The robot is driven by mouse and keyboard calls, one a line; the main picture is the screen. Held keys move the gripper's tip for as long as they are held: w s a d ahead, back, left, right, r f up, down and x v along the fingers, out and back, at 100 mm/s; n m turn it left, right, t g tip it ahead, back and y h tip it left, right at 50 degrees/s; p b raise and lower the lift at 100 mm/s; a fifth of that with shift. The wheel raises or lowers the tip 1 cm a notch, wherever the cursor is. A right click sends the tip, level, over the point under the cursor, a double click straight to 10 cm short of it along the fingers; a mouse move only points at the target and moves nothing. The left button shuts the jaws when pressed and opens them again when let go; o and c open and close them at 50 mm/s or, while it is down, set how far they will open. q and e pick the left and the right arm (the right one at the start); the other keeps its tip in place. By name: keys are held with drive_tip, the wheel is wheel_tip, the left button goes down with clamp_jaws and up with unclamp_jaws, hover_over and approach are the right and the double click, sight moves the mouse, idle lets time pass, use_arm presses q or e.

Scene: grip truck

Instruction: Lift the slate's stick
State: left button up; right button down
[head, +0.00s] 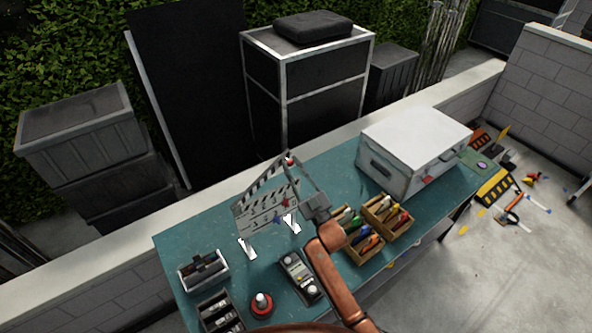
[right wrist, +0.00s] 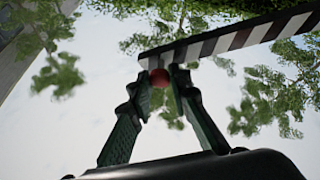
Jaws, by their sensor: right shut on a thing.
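The slate (head: 262,212) stands upright on the teal table, white with black lettering. Its black-and-white striped stick (head: 262,178) is tilted up at an angle, its right end raised clear of the slate's body. A red knob (right wrist: 159,77) sits at the stick's end. My right gripper (head: 291,163) reaches up to that end, and in the right wrist view its two fingertips (right wrist: 160,75) are closed around the red knob. The striped stick (right wrist: 235,38) runs off to the upper right there. My left gripper is not in view.
White stands (head: 247,249) are near the slate's foot. A black device (head: 299,277), a red button (head: 261,304) and a dark caddy (head: 203,270) lie in front. Wooden boxes of coloured markers (head: 386,216) and a large white-lidded case (head: 415,150) occupy the right.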

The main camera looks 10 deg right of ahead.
drive_tip(key=shift+a+r, duration=0.15)
drive_tip(key=shift+r, duration=0.1)
drive_tip(key=c, duration=1.8)
unclamp_jaws()
drive_tip(key=shift+o, duration=0.2)
drive_tip(key=shift+f, duration=0.1)
drive_tip(key=v, duration=1.2)
